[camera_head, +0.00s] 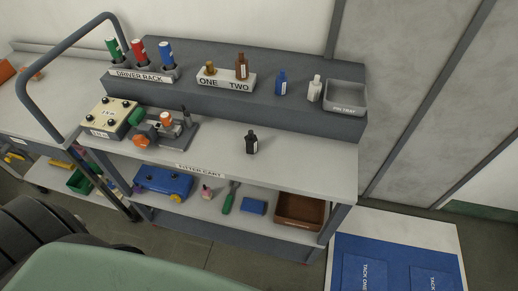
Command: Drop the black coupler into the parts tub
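A small black bottle-shaped piece with a pale label (251,143) stands upright on the cart's top; it is the only loose black piece I make out, and I cannot tell for sure that it is the coupler. A brown open tub (300,224) sits at the right end of the cart's lower shelf; no label shows on it. A grey open tray lettered PIN TRAY (345,111) sits on the raised back ledge at the right. Neither of my grippers is in view.
The cart top (310,165) is clear around the black piece. A clamp-like fixture (168,128) and a cream control box (111,117) stand to its left. Blue and white bottles stand on the ledge. A blue toolbox (163,182), green-handled tool and blue block share the lower shelf.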

